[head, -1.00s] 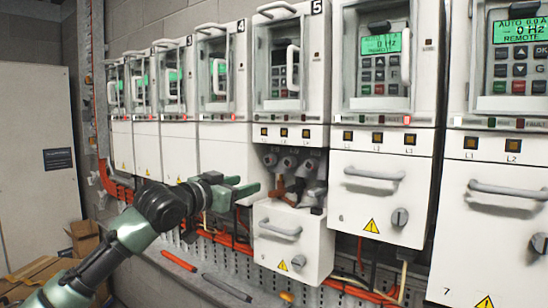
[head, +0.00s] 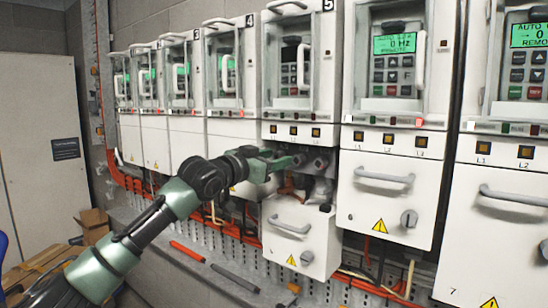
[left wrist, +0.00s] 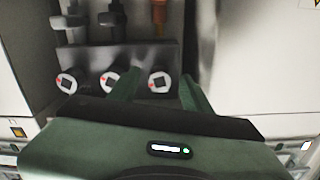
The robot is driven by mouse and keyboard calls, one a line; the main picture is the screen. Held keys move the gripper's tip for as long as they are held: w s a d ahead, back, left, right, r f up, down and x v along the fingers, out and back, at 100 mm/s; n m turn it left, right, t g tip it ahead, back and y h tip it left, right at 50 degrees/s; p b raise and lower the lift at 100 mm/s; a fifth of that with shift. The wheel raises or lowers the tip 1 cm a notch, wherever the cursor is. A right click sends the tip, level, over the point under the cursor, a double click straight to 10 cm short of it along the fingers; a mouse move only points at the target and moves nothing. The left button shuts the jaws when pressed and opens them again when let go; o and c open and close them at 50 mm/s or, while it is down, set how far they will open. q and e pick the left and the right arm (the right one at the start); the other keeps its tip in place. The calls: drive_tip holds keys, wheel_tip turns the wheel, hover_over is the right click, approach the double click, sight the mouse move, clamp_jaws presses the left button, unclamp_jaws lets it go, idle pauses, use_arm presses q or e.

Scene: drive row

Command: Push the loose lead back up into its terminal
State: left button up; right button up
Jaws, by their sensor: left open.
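The open lower compartment of drive 5 holds a row of grey terminals (head: 321,163), partly hidden by my left gripper (head: 288,160). A copper-orange lead (head: 288,188) hangs below them in the head view. In the left wrist view, which looks upside down, this lead (left wrist: 159,17) lines up with the end terminal (left wrist: 160,82). Two darker leads (left wrist: 112,18) reach the other terminals. My left gripper (left wrist: 158,92) is open, its fingers on either side of the end terminal's round face. Contact cannot be told. My right gripper is not in view.
The compartment's white cover (head: 296,238) hangs lowered below the terminals. Closed drives with handles, such as drive 6 (head: 390,200), stand on both sides. Orange cables (head: 240,235) run beneath. Pen-like tools (head: 236,278) lie on the ledge.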

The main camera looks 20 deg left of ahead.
use_arm(q)
clamp_jaws()
drive_tip(key=shift+f, duration=0.1)
idle(1.2)
